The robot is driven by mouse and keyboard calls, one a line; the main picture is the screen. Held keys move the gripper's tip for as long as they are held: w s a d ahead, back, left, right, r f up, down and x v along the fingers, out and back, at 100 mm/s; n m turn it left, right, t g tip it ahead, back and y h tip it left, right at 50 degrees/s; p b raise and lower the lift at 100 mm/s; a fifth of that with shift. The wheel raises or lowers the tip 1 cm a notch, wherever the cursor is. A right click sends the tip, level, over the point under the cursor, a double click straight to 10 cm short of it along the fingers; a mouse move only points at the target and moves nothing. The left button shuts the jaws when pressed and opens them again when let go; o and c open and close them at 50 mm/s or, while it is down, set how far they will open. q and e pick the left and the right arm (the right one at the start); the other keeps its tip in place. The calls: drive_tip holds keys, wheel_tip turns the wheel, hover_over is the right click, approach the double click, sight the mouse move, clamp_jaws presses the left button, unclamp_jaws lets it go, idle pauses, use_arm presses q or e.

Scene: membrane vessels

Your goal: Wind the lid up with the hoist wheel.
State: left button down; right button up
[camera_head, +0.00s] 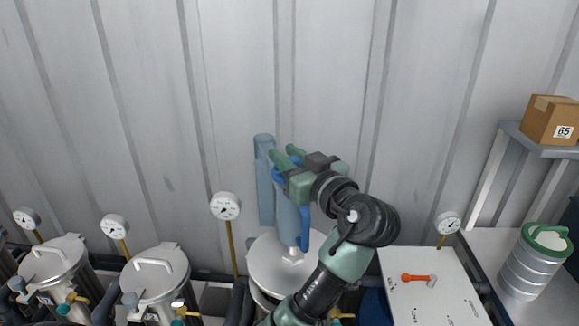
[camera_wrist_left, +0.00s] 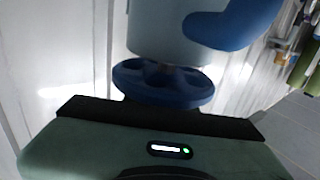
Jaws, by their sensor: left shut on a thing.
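The blue hoist wheel (camera_wrist_left: 165,84) shows close up in the left wrist view, below a grey-blue cylinder (camera_wrist_left: 165,35). In the head view the wheel (camera_head: 281,173) is partly hidden by my left gripper (camera_head: 283,154), which is shut on it. The hoist's blue-grey post (camera_head: 264,185) stands behind, with a blue handle-like part (camera_head: 305,212) hanging beside it. The round pale lid (camera_head: 272,265) lies under the hoist, at the top of the middle vessel. My arm covers its right side, so I cannot tell whether there is a gap beneath it. My right gripper is not in view.
Two closed steel vessels (camera_head: 157,272) (camera_head: 54,260) with gauges stand to the left. A white panel (camera_head: 425,295) with an orange-handled lever (camera_head: 418,278) is at the right. Beyond it are a green-rimmed canister (camera_head: 530,268) and a box (camera_head: 549,119) on a shelf. A corrugated wall is close behind.

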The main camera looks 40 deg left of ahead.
sight(299, 164)
use_arm(q)
drive_tip(key=shift+s+f+n+g+y+b, duration=0.15)
drive_tip(key=shift+n+g+y+b, duration=0.35)
drive_tip(key=shift+n+g+b, duration=0.75)
drive_tip(key=shift+s+a+g+p, duration=0.1)
drive_tip(key=shift+g+p, duration=0.2)
drive_tip(key=shift+g, duration=0.05)
drive_tip(key=shift+m, duration=0.25)
drive_tip(key=c, duration=1.1)
unclamp_jaws()
drive_tip(key=shift+c, duration=0.2)
drive_tip(key=shift+d, duration=0.4)
drive_tip(key=b+v, duration=0.3)
drive_tip(key=v, duration=0.3)
drive_tip(key=shift+d, duration=0.25)
drive_tip(key=shift+s+d, duration=0.15)
drive_tip(key=shift+d, duration=0.1)
